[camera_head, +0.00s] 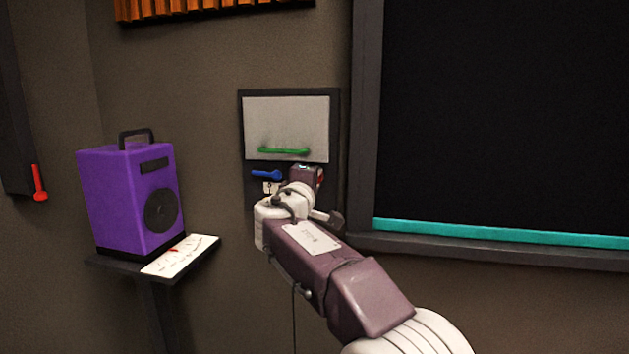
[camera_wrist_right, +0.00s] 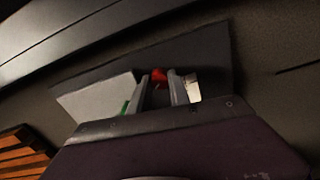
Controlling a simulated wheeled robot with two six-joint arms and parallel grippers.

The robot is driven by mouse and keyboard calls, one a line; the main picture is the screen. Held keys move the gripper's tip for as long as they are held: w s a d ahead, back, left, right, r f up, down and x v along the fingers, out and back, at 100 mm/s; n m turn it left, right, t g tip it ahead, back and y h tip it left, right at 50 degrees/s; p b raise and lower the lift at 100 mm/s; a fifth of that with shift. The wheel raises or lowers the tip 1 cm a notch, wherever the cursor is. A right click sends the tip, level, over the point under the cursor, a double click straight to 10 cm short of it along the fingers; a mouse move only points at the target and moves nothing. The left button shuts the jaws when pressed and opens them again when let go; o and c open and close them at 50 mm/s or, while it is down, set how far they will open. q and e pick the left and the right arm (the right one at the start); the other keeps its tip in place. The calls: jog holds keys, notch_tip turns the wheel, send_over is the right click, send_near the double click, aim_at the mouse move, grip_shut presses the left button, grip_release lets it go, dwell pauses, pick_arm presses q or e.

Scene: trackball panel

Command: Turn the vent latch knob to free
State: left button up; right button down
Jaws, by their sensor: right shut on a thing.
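A dark panel (camera_head: 335,126) on the wall carries a pale grey plate (camera_head: 288,113) with a green bar handle (camera_head: 284,151) along its bottom. Below it is a blue lever-shaped knob (camera_head: 267,174), lying about level, with a small white label (camera_head: 270,187) under it. To its right, my right gripper (camera_head: 307,175) is at the panel and covers much of a red knob (camera_head: 321,176). In the right wrist view the red knob (camera_wrist_right: 160,74) sits between the two fingers, which are shut on it. No lettering that I can read names the knobs. My left gripper is not in view.
A purple box with a handle (camera_head: 128,198) stands on a dark shelf (camera_head: 181,274) at the left, beside a white card (camera_head: 181,256). A red lever (camera_head: 39,183) is at the far left. A dark framed window (camera_head: 505,115) with a teal strip (camera_head: 500,233) is right of the panel.

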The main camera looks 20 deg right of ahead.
jog(key=shift+n, duration=0.5)
jog(key=shift+f, duration=0.1)
jog(key=c, duration=1.2)
grip_release()
